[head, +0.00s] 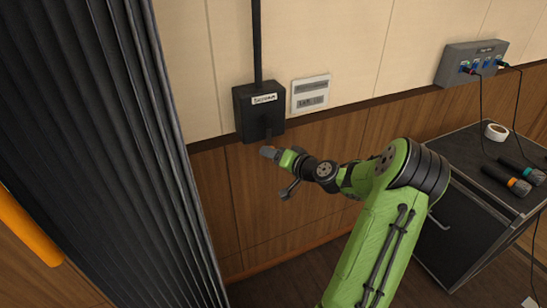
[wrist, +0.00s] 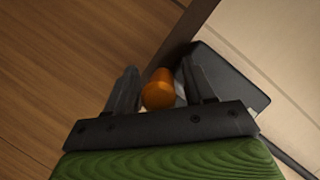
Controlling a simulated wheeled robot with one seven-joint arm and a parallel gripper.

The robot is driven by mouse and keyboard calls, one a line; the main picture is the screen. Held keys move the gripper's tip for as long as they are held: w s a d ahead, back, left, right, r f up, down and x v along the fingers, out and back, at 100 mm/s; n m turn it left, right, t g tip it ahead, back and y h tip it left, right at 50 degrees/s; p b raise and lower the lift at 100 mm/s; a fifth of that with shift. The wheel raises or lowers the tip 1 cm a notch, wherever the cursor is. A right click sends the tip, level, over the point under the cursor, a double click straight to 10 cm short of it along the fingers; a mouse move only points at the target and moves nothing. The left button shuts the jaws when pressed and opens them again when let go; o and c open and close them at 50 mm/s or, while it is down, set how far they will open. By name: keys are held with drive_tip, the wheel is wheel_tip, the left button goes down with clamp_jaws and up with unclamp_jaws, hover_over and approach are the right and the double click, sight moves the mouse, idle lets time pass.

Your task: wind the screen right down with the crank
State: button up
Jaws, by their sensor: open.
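The black crank box (head: 259,112), labelled "Screen", is fixed to the wall, with a dark vertical tube rising from it. In the wrist view the box (wrist: 236,82) is behind and to the right of the fingers. An orange knob (wrist: 158,90), apparently the crank's handle, lies between my two open fingers, with a gap on the left. I cannot tell if the right finger touches it. My gripper (head: 268,152) is just below the box in the head view and hides most of the crank. The screen itself cannot be made out.
A dark pleated curtain (head: 120,140) hangs at the left, near an orange bar (head: 25,230).

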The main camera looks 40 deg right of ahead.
drive_tip(key=shift+w, duration=0.2)
clamp_jaws()
drive_tip(key=shift+a, duration=0.1)
